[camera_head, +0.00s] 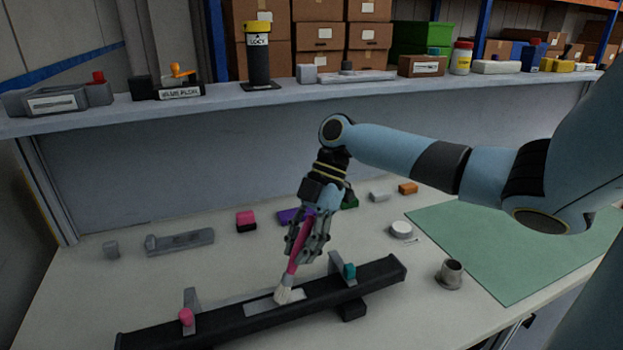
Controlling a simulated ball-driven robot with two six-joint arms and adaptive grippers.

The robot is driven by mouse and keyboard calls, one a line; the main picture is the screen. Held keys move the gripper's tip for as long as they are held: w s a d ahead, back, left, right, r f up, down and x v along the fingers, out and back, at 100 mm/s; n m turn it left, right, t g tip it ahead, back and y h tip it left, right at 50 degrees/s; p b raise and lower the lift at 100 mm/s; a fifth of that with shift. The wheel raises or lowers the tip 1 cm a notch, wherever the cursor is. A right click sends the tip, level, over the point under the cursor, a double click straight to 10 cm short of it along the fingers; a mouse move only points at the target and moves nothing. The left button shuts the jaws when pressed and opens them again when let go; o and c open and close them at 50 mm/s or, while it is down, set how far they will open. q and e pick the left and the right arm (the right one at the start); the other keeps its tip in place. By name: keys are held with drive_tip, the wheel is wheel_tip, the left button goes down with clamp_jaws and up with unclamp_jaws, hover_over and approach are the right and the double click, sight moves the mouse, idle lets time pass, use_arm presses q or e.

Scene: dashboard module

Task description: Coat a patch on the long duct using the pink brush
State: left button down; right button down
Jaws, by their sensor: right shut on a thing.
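The long duct (240,323) is a black bar lying across the front of the bench, with its right end farther back. A pale grey patch (258,306) is on its upper face near the middle. A pink knob and a teal knob sit on grey brackets along the duct. My right gripper (308,246) is shut on the pink brush (298,254). The brush points down, slightly tilted, and its pale bristles are at the right part of the patch; they look to be touching it. My left gripper is not in view.
Behind the duct lie a grey bar (180,241), a pink and black block (246,221) and a purple block (291,215). A metal cup (451,273) and a white round lid (401,230) are to the right. The green mat (520,250) is mostly clear.

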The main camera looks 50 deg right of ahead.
drive_tip(key=shift+w+a+b, duration=0.2)
drive_tip(key=shift+w+a, duration=0.4)
drive_tip(key=shift+a, duration=0.4)
drive_tip(key=shift+w+a+b, duration=0.25)
drive_tip(key=shift+w+a, duration=0.35)
drive_tip(key=shift+a, duration=0.4)
drive_tip(key=shift+w+a+b, duration=0.2)
drive_tip(key=shift+w+a, duration=0.4)
drive_tip(key=shift+a, duration=0.4)
wheel_tip(320, 180, up, 6)
drive_tip(key=p, duration=0.5)
wheel_tip(320, 180, up, 3)
drive_tip(key=p, duration=0.2)
drive_tip(key=shift+p, duration=0.35)
drive_tip(key=shift+f, duration=0.15)
